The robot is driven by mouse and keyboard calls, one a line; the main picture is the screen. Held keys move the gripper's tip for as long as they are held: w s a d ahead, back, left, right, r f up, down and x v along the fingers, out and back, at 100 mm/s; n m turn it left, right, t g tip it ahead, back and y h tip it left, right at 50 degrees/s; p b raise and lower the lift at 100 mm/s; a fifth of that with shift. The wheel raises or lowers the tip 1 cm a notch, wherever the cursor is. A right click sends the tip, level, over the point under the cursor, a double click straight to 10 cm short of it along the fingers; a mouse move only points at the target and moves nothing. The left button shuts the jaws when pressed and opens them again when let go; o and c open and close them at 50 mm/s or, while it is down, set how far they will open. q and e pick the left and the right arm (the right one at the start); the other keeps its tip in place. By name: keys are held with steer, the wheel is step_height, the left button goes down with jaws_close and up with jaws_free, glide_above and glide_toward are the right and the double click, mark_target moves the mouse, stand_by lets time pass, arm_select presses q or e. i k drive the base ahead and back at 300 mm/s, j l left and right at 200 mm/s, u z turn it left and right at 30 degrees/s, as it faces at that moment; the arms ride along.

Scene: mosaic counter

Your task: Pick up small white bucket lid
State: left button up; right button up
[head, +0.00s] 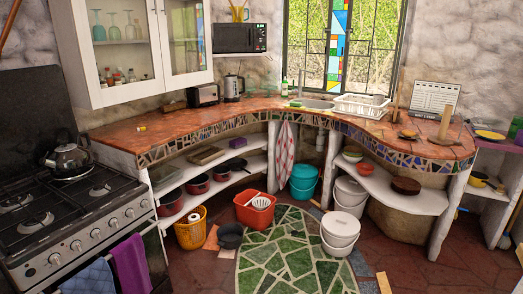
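White buckets stand on the floor under the right part of the counter. One white bucket (340,241) is at the front, on the edge of the green floor mosaic. Another white bucket (349,198) stands behind it, partly hidden by the counter's shadow and the front bucket. Their tops look pale and round, but I cannot tell which are separate lids. No small lid lying apart is clear to me. Neither of my grippers shows in the head view.
A teal bucket (303,182), a red basket (255,210), a black pot (230,236) and a yellow basket (191,230) stand on the floor. The stove (75,220) is at left. The curved mosaic counter (250,110) overhangs the buckets. The green floor mosaic (285,260) is clear.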

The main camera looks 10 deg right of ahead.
mark_target(342, 224)
steer(key=i+l+z, duration=0.2)
steer(key=i, duration=0.3)
steer(key=i+z, duration=0.25)
steer(key=i, duration=0.3)
steer(key=i+z, duration=0.2)
steer(key=i, duration=0.35)
steer(key=i+j+z, duration=0.1)
steer(key=i+z, duration=0.15)
steer(key=i, duration=0.25)
steer(key=i+j+z, duration=0.2)
steer(key=i, duration=0.3)
steer(key=i+j+z, duration=0.25)
steer(key=i, duration=0.25)
steer(key=j, duration=0.1)
